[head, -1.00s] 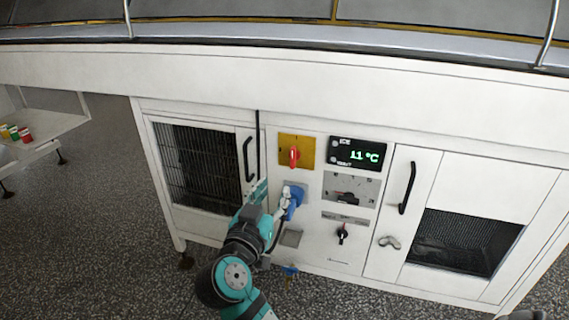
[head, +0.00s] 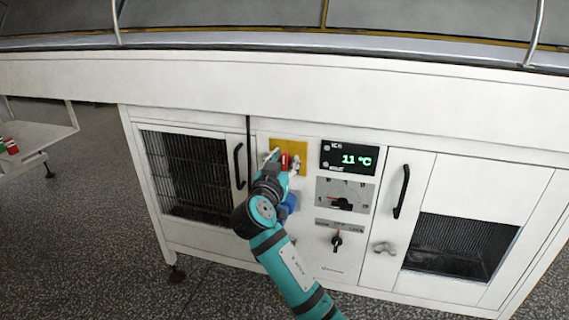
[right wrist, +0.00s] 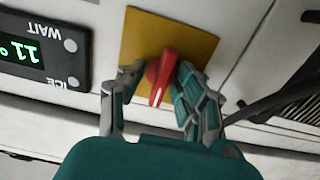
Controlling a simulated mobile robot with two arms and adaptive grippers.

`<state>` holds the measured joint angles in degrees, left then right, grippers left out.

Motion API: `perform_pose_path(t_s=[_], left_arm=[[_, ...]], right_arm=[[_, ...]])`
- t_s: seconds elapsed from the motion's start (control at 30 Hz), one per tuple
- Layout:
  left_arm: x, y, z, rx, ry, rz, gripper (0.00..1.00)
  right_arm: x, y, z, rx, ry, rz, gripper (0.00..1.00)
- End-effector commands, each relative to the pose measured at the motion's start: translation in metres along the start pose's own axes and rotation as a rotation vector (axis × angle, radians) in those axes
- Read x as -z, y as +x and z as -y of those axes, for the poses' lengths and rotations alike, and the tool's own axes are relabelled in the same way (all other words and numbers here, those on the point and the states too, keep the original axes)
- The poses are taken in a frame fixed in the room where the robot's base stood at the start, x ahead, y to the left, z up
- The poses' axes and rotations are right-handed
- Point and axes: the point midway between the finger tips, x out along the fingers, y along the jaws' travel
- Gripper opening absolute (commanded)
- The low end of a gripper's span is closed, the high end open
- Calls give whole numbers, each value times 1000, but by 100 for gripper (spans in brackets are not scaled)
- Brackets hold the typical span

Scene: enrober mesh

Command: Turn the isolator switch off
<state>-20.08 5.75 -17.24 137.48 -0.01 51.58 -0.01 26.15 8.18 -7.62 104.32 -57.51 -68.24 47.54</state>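The isolator switch is a red handle (right wrist: 163,75) on a yellow plate (right wrist: 190,37), seen close in the right wrist view. In the head view the yellow plate (head: 301,147) is on the cabinet front, with the red handle (head: 286,161) partly hidden by my gripper. My right gripper (head: 283,160) is at the switch; in the right wrist view its two fingers (right wrist: 160,85) are spread, one on each side of the red handle. The right finger looks very close to the handle; I cannot tell if it touches. My left gripper is not in view.
A green display (head: 348,158) reading 11 °C, a grey dial panel (head: 360,190) and a black knob (head: 336,241) are right of the switch. A blue part (head: 290,203) is below it, partly behind my arm. Door handles (head: 238,165) (head: 401,190) stick out on both sides.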

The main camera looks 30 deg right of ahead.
Motion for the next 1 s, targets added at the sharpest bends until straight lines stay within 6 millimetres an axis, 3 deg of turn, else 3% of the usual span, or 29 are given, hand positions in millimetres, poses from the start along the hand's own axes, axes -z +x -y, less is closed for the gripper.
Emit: perform_pose_path(t_s=[0.17,0.47,0.73,1.0], left_arm=[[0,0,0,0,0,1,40],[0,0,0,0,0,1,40],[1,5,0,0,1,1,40],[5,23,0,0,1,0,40]], right_arm=[[0,0,0,0,0,0,35],[0,0,0,0,0,0,0],[1,0,0,1,-27,1,0],[3,-1,1,1,-160,2,0]])
